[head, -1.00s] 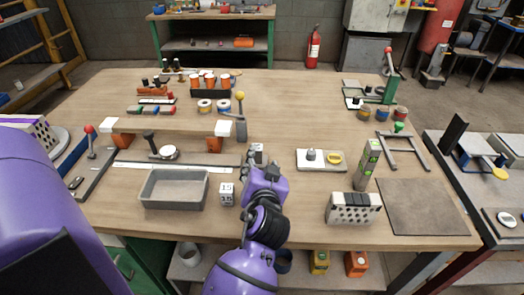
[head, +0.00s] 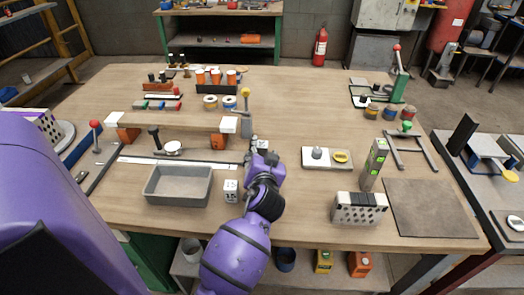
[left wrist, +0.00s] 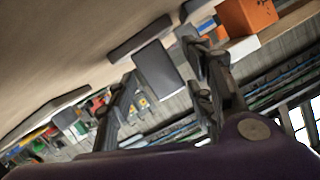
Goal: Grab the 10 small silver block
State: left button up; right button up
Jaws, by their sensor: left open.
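A small grey-silver block (head: 262,144) stands on the workbench just beyond my left gripper (head: 256,158), partly hidden by it in the head view. In the left wrist view a plain grey block (left wrist: 156,70) shows between the spread fingers of the left gripper (left wrist: 160,73). The fingers are open, and I cannot tell whether either touches it. A pale cube marked 15 (head: 231,190) stands left of the left wrist. I cannot read a 10 on any block. My right gripper is not in view.
A grey tray (head: 178,203) lies left of the marked cube. A lever fixture with a yellow knob (head: 246,112) and a raised wooden shelf (head: 178,124) stand close behind. A white plate (head: 327,166) and a perforated block (head: 358,214) lie to the right.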

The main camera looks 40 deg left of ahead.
pick_arm(q)
grip_shut()
jog(key=shift+r, duration=0.1)
